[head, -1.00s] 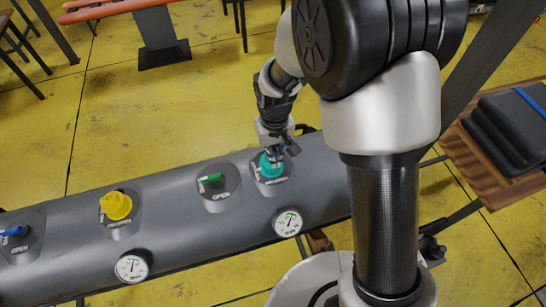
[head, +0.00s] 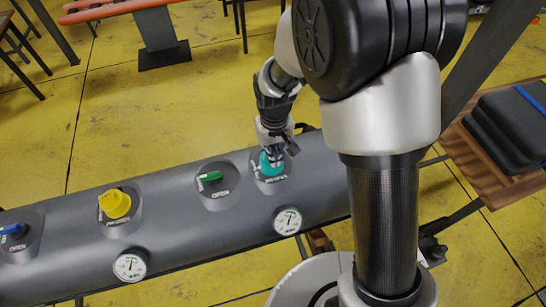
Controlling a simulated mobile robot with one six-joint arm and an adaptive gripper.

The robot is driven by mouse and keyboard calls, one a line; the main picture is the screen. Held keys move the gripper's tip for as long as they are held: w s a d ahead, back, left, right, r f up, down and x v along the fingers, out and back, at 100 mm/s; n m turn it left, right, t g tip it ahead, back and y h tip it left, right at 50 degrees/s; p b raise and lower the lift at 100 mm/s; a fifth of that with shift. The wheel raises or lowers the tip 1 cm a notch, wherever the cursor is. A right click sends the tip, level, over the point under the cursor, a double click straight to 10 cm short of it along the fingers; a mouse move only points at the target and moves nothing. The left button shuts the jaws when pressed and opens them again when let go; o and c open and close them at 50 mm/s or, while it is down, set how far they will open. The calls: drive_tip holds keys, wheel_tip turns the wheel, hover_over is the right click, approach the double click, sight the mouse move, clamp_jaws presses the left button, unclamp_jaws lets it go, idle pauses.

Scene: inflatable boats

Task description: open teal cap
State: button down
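The teal cap (head: 268,166) sits on a dark round base near the right end of the grey inflatable tube (head: 160,207). My gripper (head: 275,156) points down at the cap from above, its fingertips at the cap's top. The fingers are small and partly overlap the cap, so I cannot tell whether they are closed on it. The cap appears seated on its base, with white lettering beside it.
A green valve handle (head: 210,177), a yellow cap (head: 115,204) and a blue handle (head: 12,229) lie along the tube to the left. Gauges (head: 288,220) (head: 130,266) sit on its front side. A wooden table (head: 474,165) with black cases (head: 505,130) stands at right.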

drive_tip(key=shift+s+d+f+b, duration=0.15)
drive_tip(key=shift+s+f+b, duration=0.25)
drive_tip(key=shift+f, duration=0.3)
drive_tip(key=shift+s+d+f+b, duration=0.1)
drive_tip(key=shift+s+f+b, duration=0.3)
drive_tip(key=shift+f, duration=0.3)
drive_tip(key=shift+w+a, duration=0.1)
drive_tip(key=shift+w, duration=0.2)
drive_tip(key=shift+r, duration=0.1)
drive_tip(key=shift+w+a+r+p, duration=0.2)
drive_tip(key=shift+w+r+p, duration=0.25)
drive_tip(key=shift+w, duration=0.15)
drive_tip(key=shift+w+a+r+p, duration=0.15)
drive_tip(key=shift+w+r+p, duration=0.25)
drive_tip(key=shift+w, duration=0.2)
drive_tip(key=shift+w+a+r+p, duration=0.15)
drive_tip(key=shift+w+a+p, duration=0.1)
drive_tip(key=shift+w, duration=0.45)
drive_tip(key=shift+w+a+r+p, duration=0.15)
drive_tip(key=shift+w+p, duration=0.1)
drive_tip(key=shift+w, duration=0.4)
